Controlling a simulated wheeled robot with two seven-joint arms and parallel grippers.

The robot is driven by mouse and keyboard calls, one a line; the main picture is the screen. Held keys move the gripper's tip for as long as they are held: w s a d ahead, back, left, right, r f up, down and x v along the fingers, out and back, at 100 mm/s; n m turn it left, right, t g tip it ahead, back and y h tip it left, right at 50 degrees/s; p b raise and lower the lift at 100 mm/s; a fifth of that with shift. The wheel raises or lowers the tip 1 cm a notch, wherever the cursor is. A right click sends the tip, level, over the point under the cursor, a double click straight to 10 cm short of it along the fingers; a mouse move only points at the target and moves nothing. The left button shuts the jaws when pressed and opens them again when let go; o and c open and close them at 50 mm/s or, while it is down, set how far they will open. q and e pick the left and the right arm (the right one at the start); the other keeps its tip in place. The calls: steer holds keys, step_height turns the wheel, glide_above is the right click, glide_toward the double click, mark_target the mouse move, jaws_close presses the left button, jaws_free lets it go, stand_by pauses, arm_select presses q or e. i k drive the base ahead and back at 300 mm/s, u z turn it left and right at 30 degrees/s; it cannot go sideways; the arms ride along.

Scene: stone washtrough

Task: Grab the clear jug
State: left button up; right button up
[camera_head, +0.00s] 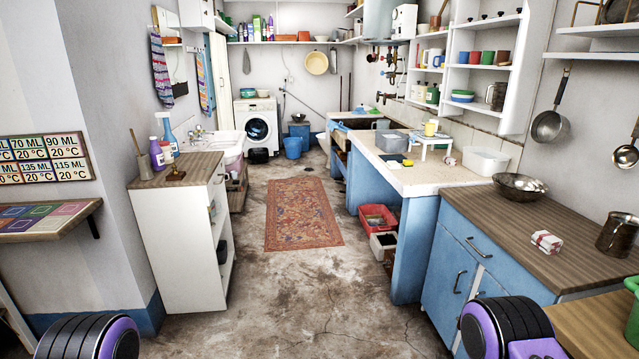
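I cannot pick out a clear jug with certainty. A greyish, handled jug (497,96) stands on the lower right part of the white wall shelf; it may be see-through, but it is too small to tell. A brownish, shiny jug (616,235) stands on the wooden counter at the far right and looks like metal. A clear or whitish tub (485,161) sits on the pale stone counter. Only rounded black and purple parts of my arms show at the bottom left and bottom right. Neither of my grippers is in view.
A blue cabinet with a wooden top (470,205) fills the right side, with a metal bowl (520,187) and a small wrapped bar (547,241) on it. A white cabinet (175,245) stands left. The floor between, with a rug (302,215), is clear.

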mark_target(382, 125)
steer(key=i, duration=7.65)
steer(key=z, duration=3.9)
